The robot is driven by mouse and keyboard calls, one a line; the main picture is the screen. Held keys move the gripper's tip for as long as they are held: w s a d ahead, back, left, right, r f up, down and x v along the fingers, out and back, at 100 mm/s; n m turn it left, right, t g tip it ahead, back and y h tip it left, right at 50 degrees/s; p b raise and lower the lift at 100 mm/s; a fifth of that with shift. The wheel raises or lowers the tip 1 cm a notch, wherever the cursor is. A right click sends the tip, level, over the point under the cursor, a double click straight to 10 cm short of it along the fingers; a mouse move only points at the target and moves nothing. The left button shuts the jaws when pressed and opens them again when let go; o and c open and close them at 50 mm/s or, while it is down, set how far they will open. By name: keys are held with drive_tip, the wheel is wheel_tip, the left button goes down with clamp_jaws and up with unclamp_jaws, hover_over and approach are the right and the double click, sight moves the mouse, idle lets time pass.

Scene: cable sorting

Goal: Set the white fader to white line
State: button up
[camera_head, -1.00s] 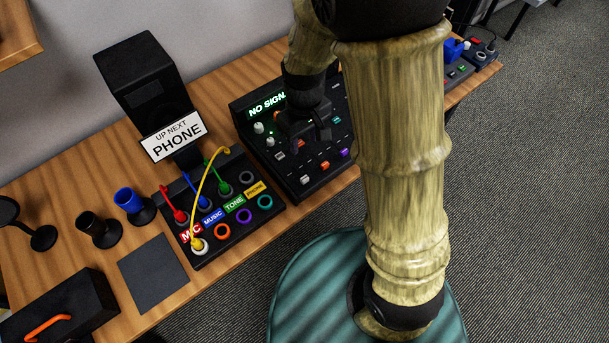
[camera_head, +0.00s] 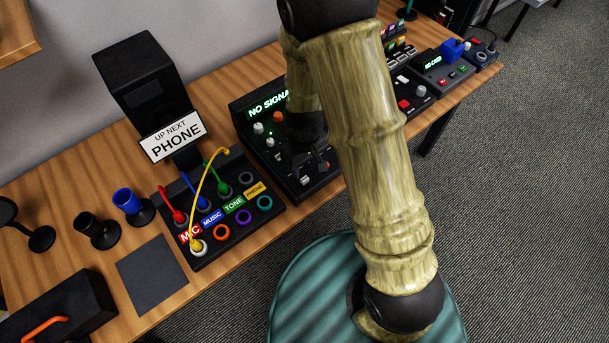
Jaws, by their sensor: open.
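The dark mixer (camera_head: 243,109) with a lit "NO SIGNAL" display stands on the wooden table. A white fader cap (camera_head: 305,181) shows near its front edge. I cannot make out a white line; my gripper and arm hide much of the panel. My gripper (camera_head: 312,164) is open, pointing down over the front part of the mixer, just behind the white cap in the picture. No object shows between its fingers. I cannot tell if it touches the panel.
Left of the mixer is a patch box (camera_head: 208,232) with coloured cables, including a looping yellow one (camera_head: 209,168). A sign reading "UP NEXT PHONE" (camera_head: 174,137) stands behind it. Devices with buttons (camera_head: 437,72) stand to the right, partly behind my arm.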

sight(304, 178)
wheel_tip(304, 178, down, 6)
drive_tip(key=shift+f, duration=0.1)
drive_tip(key=shift+c, duration=0.2)
clamp_jaws()
